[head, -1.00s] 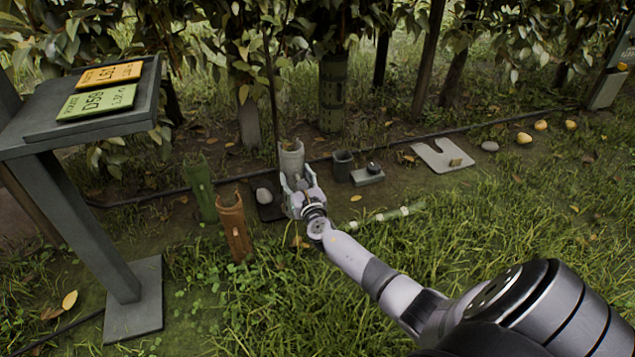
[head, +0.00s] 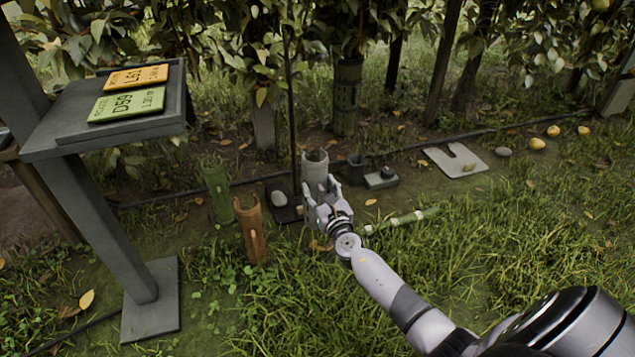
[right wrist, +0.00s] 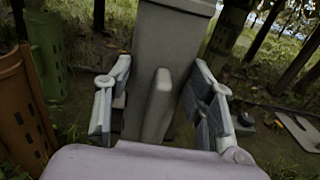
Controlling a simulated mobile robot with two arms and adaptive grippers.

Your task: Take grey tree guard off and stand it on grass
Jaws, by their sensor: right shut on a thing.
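The grey tree guard (head: 315,165) is an upright open-topped tube just right of a thin dark stem (head: 293,120) in the head view. The stem shows outside the tube. My right gripper (head: 322,190) is shut on the guard from the front. In the right wrist view the guard (right wrist: 172,50) stands between the two fingers (right wrist: 160,110), with a raised grey rib facing the camera. The guard's lower end is hidden by the gripper, so I cannot tell whether it touches the ground. My left gripper is not in view.
A brown guard (head: 252,230) and a green guard (head: 219,192) stand to the left. A dark cup (head: 356,167), a small block (head: 381,181) and a notched pale plate (head: 455,161) are right. Open grass lies in front.

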